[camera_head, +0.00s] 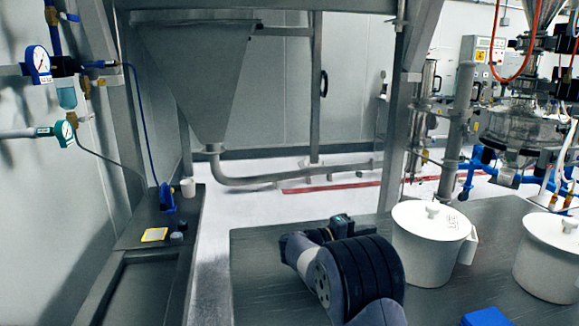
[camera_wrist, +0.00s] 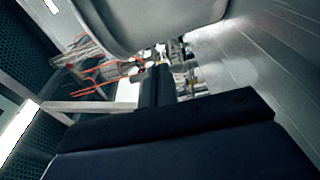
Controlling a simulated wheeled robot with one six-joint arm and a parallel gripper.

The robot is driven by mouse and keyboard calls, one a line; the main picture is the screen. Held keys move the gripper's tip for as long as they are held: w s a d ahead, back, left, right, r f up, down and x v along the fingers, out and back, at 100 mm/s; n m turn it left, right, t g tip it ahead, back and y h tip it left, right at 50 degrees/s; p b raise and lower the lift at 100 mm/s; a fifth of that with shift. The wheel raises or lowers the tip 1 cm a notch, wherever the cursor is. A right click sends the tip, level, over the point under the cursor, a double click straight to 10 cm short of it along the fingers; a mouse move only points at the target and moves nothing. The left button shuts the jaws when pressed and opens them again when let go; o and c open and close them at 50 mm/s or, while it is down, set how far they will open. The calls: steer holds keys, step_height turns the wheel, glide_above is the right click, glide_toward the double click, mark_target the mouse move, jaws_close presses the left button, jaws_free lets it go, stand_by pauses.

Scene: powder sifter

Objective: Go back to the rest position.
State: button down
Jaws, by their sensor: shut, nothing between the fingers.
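My gripper (camera_wrist: 156,82) shows in the wrist view as two dark fingers pressed together, with nothing between them. The wrist view is tilted and looks up toward the ceiling lights, past a large pale curved surface at its top. In the head view my dark arm is folded above the front of the grey table (camera_head: 262,262). The fingertips cannot be made out clearly there. My arm is left of a white lidded pot (camera_head: 425,255), and overlaps it slightly in the picture.
A second white lidded pot (camera_head: 548,262) stands at the right. A blue object (camera_head: 486,317) lies at the table's front edge. A side bench (camera_head: 143,285) holds a blue tool (camera_head: 166,197) and a small white cup (camera_head: 188,188). A grey hopper (camera_head: 195,80) stands behind. The table's left part is clear.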

steer(key=x, duration=0.7)
steer(key=shift+p, duration=0.3)
steer(key=shift+w+d+r+p, duration=0.1)
steer(key=shift+w+d+p, duration=0.05)
steer(key=shift+w+p, duration=0.15)
steer(key=shift+w+a+p, duration=0.45)
steer(key=shift+w+p, duration=0.05)
steer(key=shift+p, duration=0.05)
steer(key=shift+s, duration=0.1)
